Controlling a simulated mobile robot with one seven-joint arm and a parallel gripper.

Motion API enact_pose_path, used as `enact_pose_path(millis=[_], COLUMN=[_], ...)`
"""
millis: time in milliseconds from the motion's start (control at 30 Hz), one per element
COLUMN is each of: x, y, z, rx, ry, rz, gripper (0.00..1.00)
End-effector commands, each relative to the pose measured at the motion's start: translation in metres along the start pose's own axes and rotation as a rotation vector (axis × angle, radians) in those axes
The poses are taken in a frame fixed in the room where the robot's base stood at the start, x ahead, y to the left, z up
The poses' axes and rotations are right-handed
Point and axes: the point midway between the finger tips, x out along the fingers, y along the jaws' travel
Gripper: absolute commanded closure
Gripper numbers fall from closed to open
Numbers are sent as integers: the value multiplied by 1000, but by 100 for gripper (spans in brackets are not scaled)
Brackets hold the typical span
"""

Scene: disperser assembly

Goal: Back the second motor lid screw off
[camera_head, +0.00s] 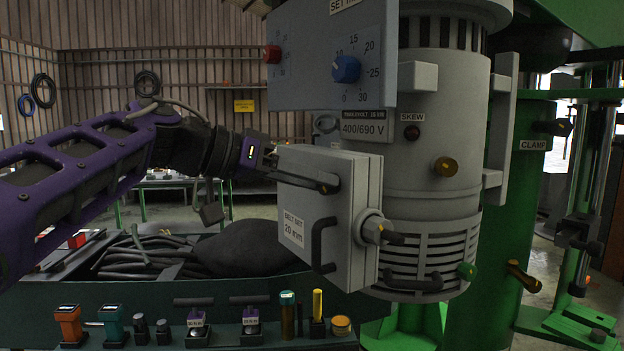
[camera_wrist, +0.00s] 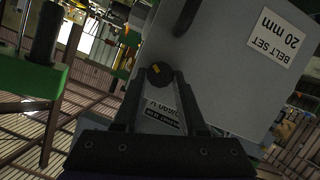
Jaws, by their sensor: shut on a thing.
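The grey motor lid (camera_head: 290,205), labelled "BELT SET 20 mm", is on the side of the pale motor (camera_head: 430,180) and has a dark bar handle (camera_head: 322,245). The lid also shows in the wrist view (camera_wrist: 225,75), with its label upside down. My gripper (camera_head: 325,185) reaches in from the left across the upper part of the lid. In the wrist view my gripper (camera_wrist: 160,82) has its fingertips closed around a dark round screw head (camera_wrist: 159,73) with a yellow mark, beside the lid's edge. The screw's shank is hidden, so I cannot tell how far it is threaded in.
A control panel (camera_head: 335,60) with a blue dial (camera_head: 346,69) overhangs the lid. Below, a dark green bench (camera_head: 200,287) holds several small tools. A green column (camera_head: 520,190) stands at right.

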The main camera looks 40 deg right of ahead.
Motion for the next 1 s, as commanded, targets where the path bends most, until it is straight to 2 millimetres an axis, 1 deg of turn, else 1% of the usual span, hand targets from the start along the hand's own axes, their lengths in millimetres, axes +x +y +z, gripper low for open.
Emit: enact_pose_path(millis=[67, 100, 233, 633, 733, 867, 967, 1000], x=[1, 1, 1, 0, -6, -24, -47, -57], y=[0, 0, 0, 0, 0, 0, 0, 0], z=[2, 2, 1, 0, 0, -1, -2, -2], rx=[0, 0, 0, 1, 1, 1, 0, 1], ry=[-5, -5, -4, -1, 0, 2, 4, 4], rz=[1, 1, 1, 0, 0, -2, -3, -4], gripper=[100, 53, 30, 30, 30, 30, 30, 30])
